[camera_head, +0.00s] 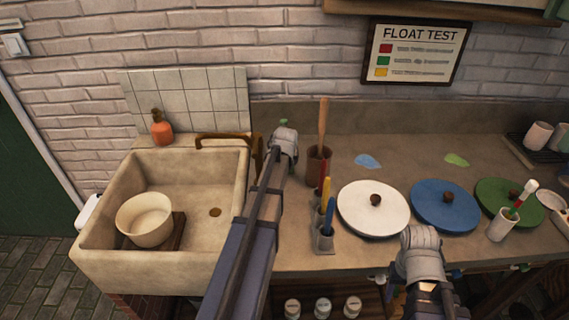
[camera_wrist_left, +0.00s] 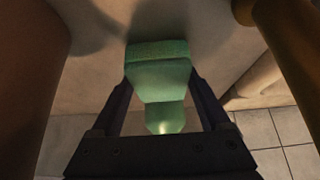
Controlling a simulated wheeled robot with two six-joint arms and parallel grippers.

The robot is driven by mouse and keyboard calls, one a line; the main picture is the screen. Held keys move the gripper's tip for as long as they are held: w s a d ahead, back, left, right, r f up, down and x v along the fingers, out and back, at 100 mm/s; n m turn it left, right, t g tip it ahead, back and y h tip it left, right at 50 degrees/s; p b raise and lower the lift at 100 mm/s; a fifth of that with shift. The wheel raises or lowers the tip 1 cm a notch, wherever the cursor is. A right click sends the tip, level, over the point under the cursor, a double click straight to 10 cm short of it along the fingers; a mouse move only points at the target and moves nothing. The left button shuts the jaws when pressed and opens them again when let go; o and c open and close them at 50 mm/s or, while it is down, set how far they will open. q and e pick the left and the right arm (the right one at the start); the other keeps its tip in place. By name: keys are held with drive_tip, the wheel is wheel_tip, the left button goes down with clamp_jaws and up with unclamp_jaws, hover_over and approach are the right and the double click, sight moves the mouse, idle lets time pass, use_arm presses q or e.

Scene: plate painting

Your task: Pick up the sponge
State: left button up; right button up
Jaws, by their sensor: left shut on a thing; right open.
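The green sponge (camera_wrist_left: 160,75) is between the two fingers of my left gripper (camera_wrist_left: 162,88) in the left wrist view, and the gripper is shut on it. It has a darker textured band at its far end and a narrower pale green part toward the wrist. In the head view only a small green bit of it (camera_head: 284,122) shows beyond my left wrist, behind the sink's right side near the counter's back. My left fingers are hidden there. My right gripper (camera_head: 419,243) is open at the counter's front edge, before the white and blue lids; its fingertips are hard to make out.
The stone sink (camera_head: 105,230) with a cream bowl (camera_head: 144,218) stands left. A brown tap (camera_head: 215,137) and a red-brown crock (camera_head: 319,165) flank my left arm. Brush holders (camera_head: 324,240), a white lid (camera_head: 360,212), a blue lid (camera_head: 430,205) and a green lid (camera_head: 495,205) line the counter.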

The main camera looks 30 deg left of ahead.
use_arm(q)
drive_tip(key=shift+c, duration=1)
drive_tip(key=shift+r, duration=0.1)
